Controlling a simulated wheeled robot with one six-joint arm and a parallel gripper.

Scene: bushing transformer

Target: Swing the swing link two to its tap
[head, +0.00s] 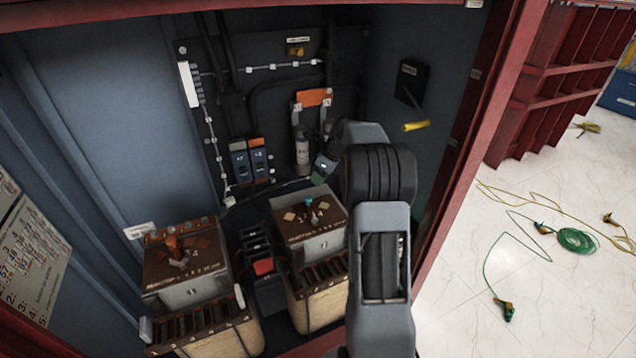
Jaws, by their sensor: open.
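Two transformers stand on the cabinet floor, each with a brown terminal board on top. The left board (205,253) carries a swing link with an orange-red knob (172,243). The right board (322,214) carries a swing link with a teal-tipped knob (308,202) and pale tap plates around it. I cannot tell which link is number two, and the tap marks are too small to read. My arm rises at the right of the right transformer and covers its right side.
Red-framed cabinet walls (455,150) close in on the right. A red-capped block (263,267) stands between the transformers. Cables lie on the open floor at right.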

